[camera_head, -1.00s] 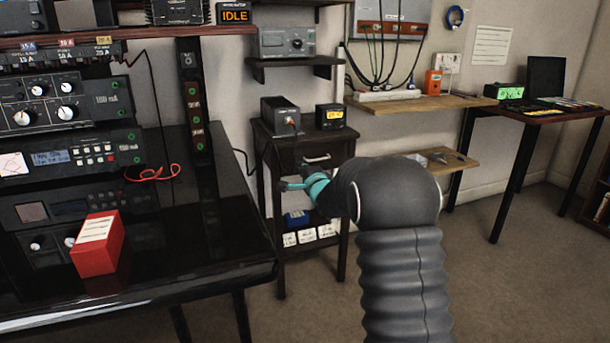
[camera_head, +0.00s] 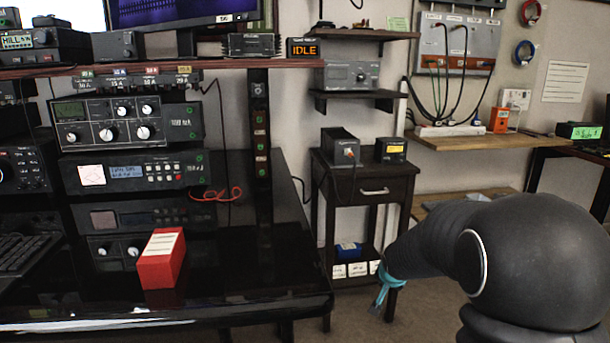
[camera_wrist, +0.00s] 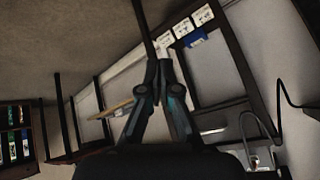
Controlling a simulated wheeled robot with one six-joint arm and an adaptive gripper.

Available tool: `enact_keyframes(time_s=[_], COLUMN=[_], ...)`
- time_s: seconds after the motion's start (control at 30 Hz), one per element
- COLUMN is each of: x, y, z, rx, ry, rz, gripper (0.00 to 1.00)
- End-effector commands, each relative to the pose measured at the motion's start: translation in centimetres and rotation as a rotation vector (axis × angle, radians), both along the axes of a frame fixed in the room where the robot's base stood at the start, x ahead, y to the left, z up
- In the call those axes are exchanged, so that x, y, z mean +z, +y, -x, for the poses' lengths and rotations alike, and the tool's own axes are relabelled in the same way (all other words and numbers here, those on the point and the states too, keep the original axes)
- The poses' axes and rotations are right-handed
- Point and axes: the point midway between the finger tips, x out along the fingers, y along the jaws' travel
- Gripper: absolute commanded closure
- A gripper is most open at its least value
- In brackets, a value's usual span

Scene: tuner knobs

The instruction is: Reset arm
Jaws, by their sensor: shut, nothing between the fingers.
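My gripper (camera_head: 381,297) hangs at the end of my dark arm in the head view, pointing down, in front of the small dark cabinet (camera_head: 372,190). The wrist view shows my gripper (camera_wrist: 160,68) with its two fingers meeting at the tips and nothing between them. The cabinet's lower shelf holds white labelled boxes (camera_wrist: 182,28) and a blue item (camera_wrist: 195,42), which the wrist view shows beyond the fingers. My gripper appears apart from the cabinet, though the exact gap cannot be told.
A glossy black desk (camera_head: 235,270) at left carries stacked radio units (camera_head: 130,120) and a red box (camera_head: 161,258). A wooden shelf (camera_head: 475,142) with cables above it is on the right wall. Open floor (camera_head: 420,305) lies right of the cabinet.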

Motion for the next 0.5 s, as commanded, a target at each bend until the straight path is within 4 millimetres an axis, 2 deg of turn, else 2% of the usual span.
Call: enact_keyframes(time_s=[0.03, 0.2, 0.5], x=[0.8, 2.4, 5.6], y=[0.2, 1.0, 3.0], z=[2.8, 11.4, 24.3], rx=[0.044, 0.199, 0.418], ry=[0.060, 0.246, 0.414], rz=[0.041, 0.133, 0.183], gripper=[1.00, 1.00, 1.00])
